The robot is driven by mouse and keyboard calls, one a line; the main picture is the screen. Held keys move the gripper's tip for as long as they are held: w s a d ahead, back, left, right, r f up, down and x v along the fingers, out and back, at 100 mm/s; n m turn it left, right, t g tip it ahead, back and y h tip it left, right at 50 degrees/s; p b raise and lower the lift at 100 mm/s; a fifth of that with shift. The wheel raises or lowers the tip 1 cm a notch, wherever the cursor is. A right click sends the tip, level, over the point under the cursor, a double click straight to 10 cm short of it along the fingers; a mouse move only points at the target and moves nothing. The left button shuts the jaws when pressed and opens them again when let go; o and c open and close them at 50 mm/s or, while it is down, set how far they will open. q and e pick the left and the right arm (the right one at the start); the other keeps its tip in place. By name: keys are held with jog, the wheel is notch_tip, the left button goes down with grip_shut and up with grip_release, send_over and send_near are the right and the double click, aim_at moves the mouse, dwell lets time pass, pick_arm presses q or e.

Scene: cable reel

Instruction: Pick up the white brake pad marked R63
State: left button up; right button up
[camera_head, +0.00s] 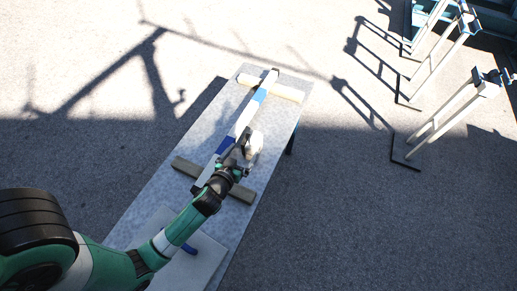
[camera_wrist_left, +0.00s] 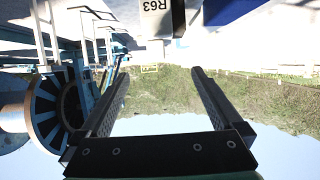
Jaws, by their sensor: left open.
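The white brake pad marked R63 (camera_wrist_left: 153,20) shows upside down at the top edge of the left wrist view, partly cut off. It is beyond my left gripper (camera_wrist_left: 158,72), whose two fingers are apart with nothing between them. In the head view, my left gripper (camera_head: 244,147) is over the middle of the long table, close to a white and blue bar (camera_head: 244,119). My gripper hides part of the bar, and I cannot make out the R63 marking there. My right gripper is not in view.
The bar lies across two wooden blocks, one far (camera_head: 285,92) and one near (camera_head: 240,193), on a grey table (camera_head: 160,202). A pale board (camera_head: 205,262) with a blue item (camera_head: 189,249) lies at the near end. Metal stands (camera_head: 440,125) are at right. A blue reel (camera_wrist_left: 45,110) shows in the wrist view.

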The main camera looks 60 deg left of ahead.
aim_at(248, 148)
pick_arm(q)
jog(key=w+a+f+b, duration=0.1)
jog(key=w+a+f, duration=0.1)
jog(key=w+a+f+b, duration=0.1)
jog(key=w+a+f, duration=0.1)
jog(key=f, duration=0.1)
jog(key=shift+a+f, duration=0.1)
jog(key=shift+a, duration=0.25)
jog(key=b+x, duration=0.1)
jog(key=x, duration=0.3)
jog(key=shift+w+a+b, duration=0.2)
jog(key=shift+b, duration=0.2)
grip_shut()
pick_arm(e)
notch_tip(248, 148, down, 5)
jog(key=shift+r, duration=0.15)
